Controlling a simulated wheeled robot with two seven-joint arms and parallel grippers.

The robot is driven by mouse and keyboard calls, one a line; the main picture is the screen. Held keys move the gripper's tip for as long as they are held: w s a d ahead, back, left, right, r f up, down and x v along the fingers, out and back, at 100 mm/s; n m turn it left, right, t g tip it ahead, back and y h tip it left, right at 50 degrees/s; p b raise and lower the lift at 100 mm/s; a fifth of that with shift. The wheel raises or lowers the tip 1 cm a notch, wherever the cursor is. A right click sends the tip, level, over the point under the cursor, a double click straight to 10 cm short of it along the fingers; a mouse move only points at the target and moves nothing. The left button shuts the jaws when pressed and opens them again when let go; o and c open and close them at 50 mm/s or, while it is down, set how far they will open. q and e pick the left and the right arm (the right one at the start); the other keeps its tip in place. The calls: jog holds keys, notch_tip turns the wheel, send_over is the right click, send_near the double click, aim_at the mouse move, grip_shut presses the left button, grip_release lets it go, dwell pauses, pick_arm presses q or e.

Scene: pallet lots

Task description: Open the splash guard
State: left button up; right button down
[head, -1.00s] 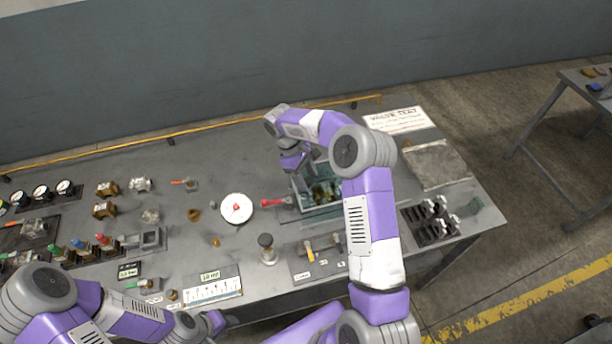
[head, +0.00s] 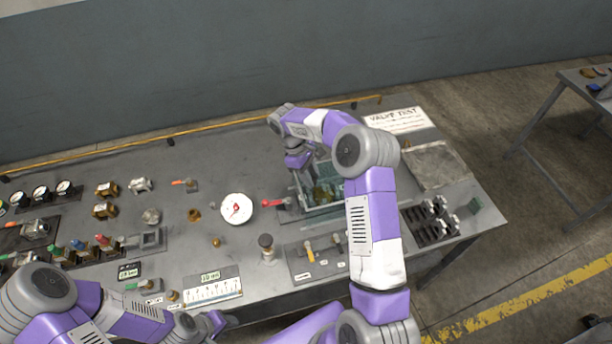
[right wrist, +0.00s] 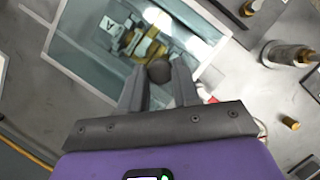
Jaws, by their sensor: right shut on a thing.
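The splash guard (head: 322,194) is a clear, grey-framed box around a brass valve on the bench. In the right wrist view its glass panel (right wrist: 84,52) lies under my fingers, with the brass valve (right wrist: 140,42) seen through it. My right gripper (right wrist: 158,84) is shut on a dark round knob (right wrist: 159,70) at the panel's edge. In the head view the right gripper (head: 301,170) is at the guard's back left and partly hidden by my arm. My left gripper (head: 215,322) is low at the bench's front edge, away from the guard; its fingers are unclear.
A red-handled valve (head: 272,203) and a white round dial (head: 237,208) stand left of the guard. A black slotted rack (head: 430,222) and a grey tray (head: 436,165) are on the right.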

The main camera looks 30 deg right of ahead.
jog(key=s+d+p, duration=0.2)
jog(key=s+d, duration=0.2)
jog(key=d, duration=1.3)
jog(key=shift+s+d, duration=0.15)
jog(key=shift+d, duration=0.2)
jog(key=c, duration=0.8)
grip_release()
jog(key=v, duration=0.7)
jog(key=shift+a+r, duration=0.15)
jog(key=shift+r, duration=0.15)
